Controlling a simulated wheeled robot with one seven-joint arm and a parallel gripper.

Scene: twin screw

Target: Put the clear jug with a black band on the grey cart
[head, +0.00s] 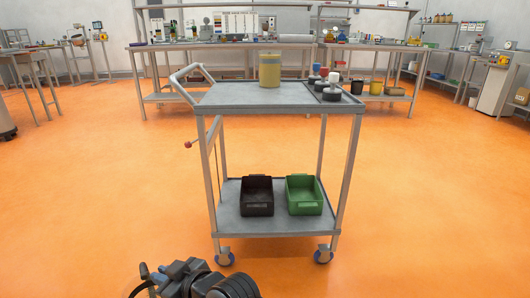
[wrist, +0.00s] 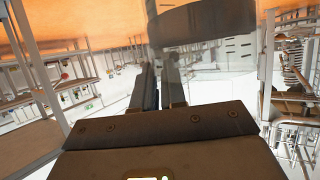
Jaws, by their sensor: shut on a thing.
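The grey cart (head: 245,96) stands ahead in the head view, with a flat top shelf and a lower shelf. In the wrist view, the clear jug (wrist: 220,62) shows beyond my fingers, see-through with measuring marks and a broad black band (wrist: 198,20). My gripper (wrist: 162,82) is shut on the jug, with its two dark fingers close together against the near side; the exact grip is hard to make out. The jug is not visible in the head view, where part of my arm shows at the bottom edge.
A yellow container (head: 270,70) stands at the back of the cart top. Several small dark and white items (head: 330,84) fill its right side. The left and front of the top are clear. Black (head: 257,196) and green (head: 304,194) bins sit below. Orange floor surrounds the cart.

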